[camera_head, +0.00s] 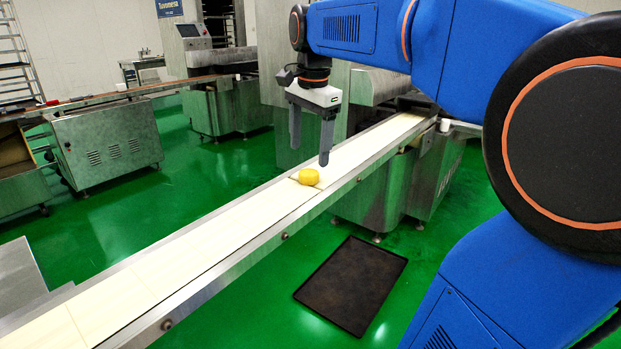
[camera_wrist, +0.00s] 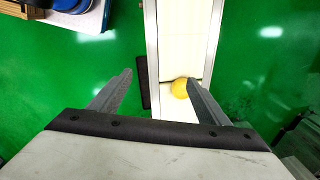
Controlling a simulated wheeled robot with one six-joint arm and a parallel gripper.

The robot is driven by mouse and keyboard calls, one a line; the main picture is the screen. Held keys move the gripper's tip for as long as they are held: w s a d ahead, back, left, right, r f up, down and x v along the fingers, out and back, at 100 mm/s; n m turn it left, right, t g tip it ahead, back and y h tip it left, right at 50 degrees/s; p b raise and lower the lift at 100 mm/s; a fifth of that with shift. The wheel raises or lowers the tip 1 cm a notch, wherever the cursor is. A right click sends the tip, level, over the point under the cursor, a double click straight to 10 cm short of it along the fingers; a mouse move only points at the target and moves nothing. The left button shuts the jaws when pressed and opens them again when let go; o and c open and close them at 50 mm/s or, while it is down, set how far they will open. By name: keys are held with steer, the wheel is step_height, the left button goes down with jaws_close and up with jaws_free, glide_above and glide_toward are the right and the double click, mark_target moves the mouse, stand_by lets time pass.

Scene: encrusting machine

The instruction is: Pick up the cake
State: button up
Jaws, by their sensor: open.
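The cake (camera_head: 308,177) is a small round yellow piece lying on the pale conveyor belt (camera_head: 220,232). My gripper (camera_head: 310,158) is open and empty, with its two grey fingers pointing down above the belt, close to the cake. In the wrist view the cake (camera_wrist: 180,88) shows beside the right finger, which partly covers its edge. The gap between the fingers (camera_wrist: 158,88) lies mostly left of the cake in that view. I cannot tell the exact height of the fingertips above the cake.
A dark flat tray (camera_head: 352,284) lies on the green floor in front of the conveyor. Metal rails edge the belt.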

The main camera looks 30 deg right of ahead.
steer(key=w+d+r+m, duration=0.3)
steer(key=w+m, duration=0.1)
steer(key=w, duration=0.2)
steer(key=m+g, duration=0.2)
steer(key=m, duration=0.3)
glide_toward(309, 172)
steer(key=f, duration=0.1)
steer(key=d+f, duration=0.1)
steer(key=shift+s+f+y, duration=0.3)
steer(key=shift+s, duration=0.05)
steer(key=f, duration=0.4)
steer(key=shift+w+a+f, duration=0.1)
steer(key=shift+w+a, duration=0.05)
steer(key=shift+a, duration=0.25)
steer(key=shift+f, duration=0.7)
steer(key=c, duration=1.2)
steer(key=shift+o, duration=0.2)
